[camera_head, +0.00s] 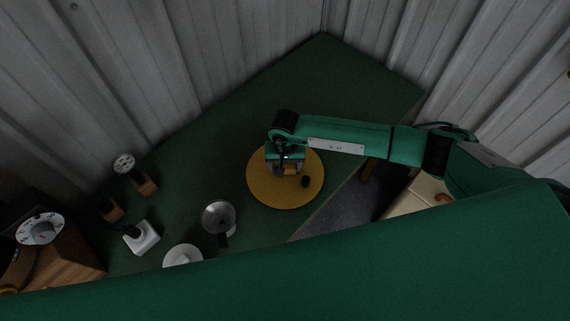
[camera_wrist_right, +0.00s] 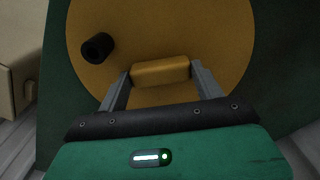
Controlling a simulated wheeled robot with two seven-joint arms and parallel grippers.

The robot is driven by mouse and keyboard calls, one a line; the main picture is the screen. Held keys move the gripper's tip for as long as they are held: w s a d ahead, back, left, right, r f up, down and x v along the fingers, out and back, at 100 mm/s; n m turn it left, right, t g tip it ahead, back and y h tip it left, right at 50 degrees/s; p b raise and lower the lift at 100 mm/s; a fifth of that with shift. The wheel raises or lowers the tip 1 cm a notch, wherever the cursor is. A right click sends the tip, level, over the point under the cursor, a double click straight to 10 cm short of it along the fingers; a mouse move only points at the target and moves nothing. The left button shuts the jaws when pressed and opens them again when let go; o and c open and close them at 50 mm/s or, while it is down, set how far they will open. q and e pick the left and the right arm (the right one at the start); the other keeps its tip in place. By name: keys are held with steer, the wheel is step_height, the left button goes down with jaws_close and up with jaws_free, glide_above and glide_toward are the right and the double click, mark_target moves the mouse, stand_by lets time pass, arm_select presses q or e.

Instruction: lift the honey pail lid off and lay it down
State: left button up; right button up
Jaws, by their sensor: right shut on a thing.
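The honey pail lid (camera_head: 268,188) is a round ochre-yellow disc on the green table; it fills much of the right wrist view (camera_wrist_right: 215,35). A yellow block-shaped grip (camera_wrist_right: 160,71) stands on it, and a short black cylinder (camera_wrist_right: 98,47) sits off to one side, also visible in the head view (camera_head: 305,182). My right gripper (camera_head: 285,170) is over the disc, its two grey fingers shut on the yellow grip. Anything under the disc is hidden, so I cannot tell whether the lid rests on the pail or is raised. My left gripper is not in view.
The green table (camera_head: 330,80) is clear behind the lid. To the left are a metal funnel-like vessel (camera_head: 217,213), a white round dish (camera_head: 183,257), a white block (camera_head: 142,238) and small wooden pieces (camera_head: 147,186). Corrugated walls (camera_head: 240,40) close the back.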

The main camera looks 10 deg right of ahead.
steer(key=o, duration=1.6)
steer(key=shift+c, duration=0.2)
steer(key=shift+r, duration=0.45)
step_height(320, 180, up, 13)
steer(key=b, duration=0.4)
steer(key=shift+b, duration=0.35)
